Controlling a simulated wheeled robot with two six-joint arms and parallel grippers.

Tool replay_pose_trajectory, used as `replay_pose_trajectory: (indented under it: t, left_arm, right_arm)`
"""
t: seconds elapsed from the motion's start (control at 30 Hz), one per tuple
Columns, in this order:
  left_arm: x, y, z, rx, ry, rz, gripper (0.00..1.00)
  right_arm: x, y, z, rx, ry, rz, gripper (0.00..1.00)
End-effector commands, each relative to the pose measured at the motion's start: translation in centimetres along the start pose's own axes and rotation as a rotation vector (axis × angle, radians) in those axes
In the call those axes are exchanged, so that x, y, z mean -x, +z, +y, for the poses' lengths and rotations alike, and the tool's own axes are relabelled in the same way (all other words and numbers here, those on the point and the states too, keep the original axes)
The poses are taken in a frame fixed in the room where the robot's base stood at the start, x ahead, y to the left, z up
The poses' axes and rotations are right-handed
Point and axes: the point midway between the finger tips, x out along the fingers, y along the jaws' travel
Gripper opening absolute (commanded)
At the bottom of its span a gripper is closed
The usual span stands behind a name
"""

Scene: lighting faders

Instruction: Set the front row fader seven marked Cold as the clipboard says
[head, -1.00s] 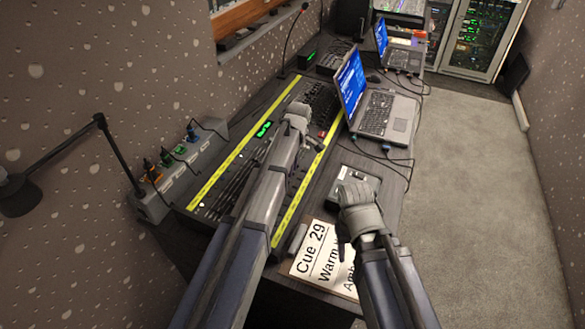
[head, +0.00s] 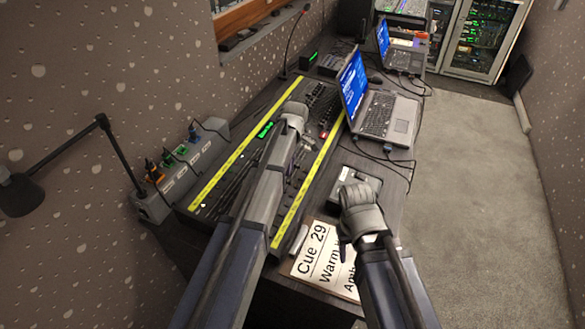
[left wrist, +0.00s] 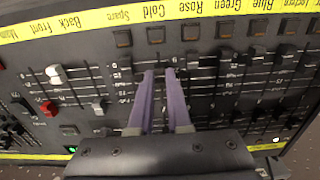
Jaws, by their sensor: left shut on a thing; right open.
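The lighting console (head: 322,112) carries rows of faders between two yellow strips. In the left wrist view, the label Cold (left wrist: 154,13) stands on the yellow strip, above a column lined up with my left gripper (left wrist: 161,74). That gripper is shut on a small dark fader knob, mostly hidden between its fingertips, near the upper end of its slot. In the head view my left gripper (head: 293,116) is over the console and hides the knob.
A white fader knob (left wrist: 55,72) and a red one (left wrist: 48,108) stand left of my left fingers. A laptop (head: 378,105) is right of the console. A small grey box (head: 350,178) lies behind my right gripper. A lamp (head: 22,195) stands at left.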

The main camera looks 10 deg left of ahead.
Motion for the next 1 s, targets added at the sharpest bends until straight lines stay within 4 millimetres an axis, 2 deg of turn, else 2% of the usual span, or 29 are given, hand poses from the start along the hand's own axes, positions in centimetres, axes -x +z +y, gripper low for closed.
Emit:
replay_pose_trajectory:
  t: [1.0]
  left_arm:
    - [0.0, -4.6, 0.0, 0.001, 0.0, 0.001, 0.0]
  right_arm:
    - [0.4, 0.0, 0.0, 0.0, 0.0, 0.0, 0.5]
